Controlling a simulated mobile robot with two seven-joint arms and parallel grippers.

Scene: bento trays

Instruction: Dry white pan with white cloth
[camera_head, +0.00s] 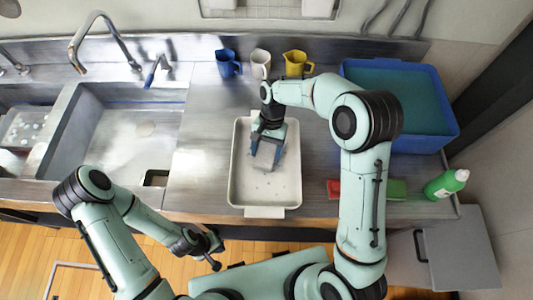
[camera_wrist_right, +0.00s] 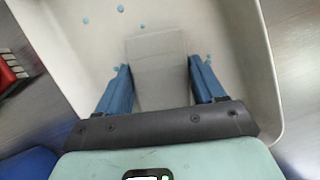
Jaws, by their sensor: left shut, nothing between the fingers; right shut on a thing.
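The white pan (camera_head: 238,185) lies on the steel counter, and its pale floor fills much of the right wrist view (camera_wrist_right: 235,60). Small blue drops dot its floor. My right gripper (camera_head: 266,150) is inside the pan, reaching down from the far side. In the right wrist view its two blue fingers (camera_wrist_right: 160,88) stand on either side of the white cloth (camera_wrist_right: 157,62), which looks like a pale flat square against the pan floor. The gripper is shut on the cloth. My left gripper (camera_head: 216,254) is shut and empty, in front of the counter's front edge.
A sink (camera_head: 125,125) with a faucet is at left. Blue (camera_head: 227,63), white (camera_head: 260,64) and yellow (camera_head: 297,64) cups stand behind the pan. A blue bin (camera_head: 450,135), a red item (camera_head: 333,189) and a green bottle (camera_head: 446,184) are at right.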

